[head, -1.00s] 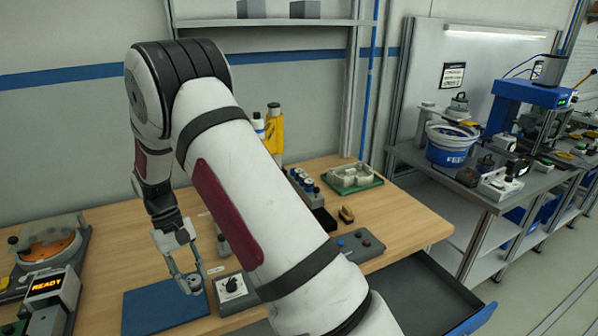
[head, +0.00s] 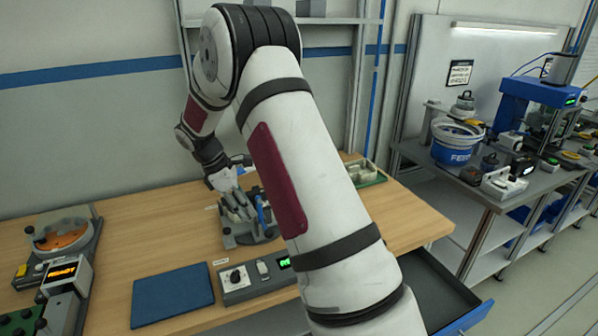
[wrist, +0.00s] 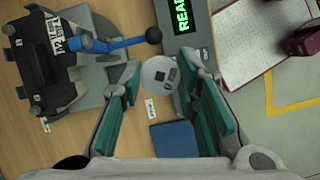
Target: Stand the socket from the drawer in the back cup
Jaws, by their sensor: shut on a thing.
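My gripper (head: 238,195) is over the bench near a grey fixture with a blue lever (head: 262,212), partly hidden by my arm in the head view. In the wrist view my gripper (wrist: 160,72) has its teal-padded fingers on either side of a round silver-grey piece with a dark square mark, which looks like the socket (wrist: 157,76). The fixture, with a black block and blue lever (wrist: 115,43), lies to the left there. The drawer (head: 430,290) stands open at the bench's front right. I cannot make out the back cup.
A blue mat (head: 172,294) lies flat on the bench, with a control box (head: 255,274) beside it. An orange round fixture (head: 62,236) stands at the left. A green tray (head: 372,176) is at the back right. Bare bench lies left of the grey fixture.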

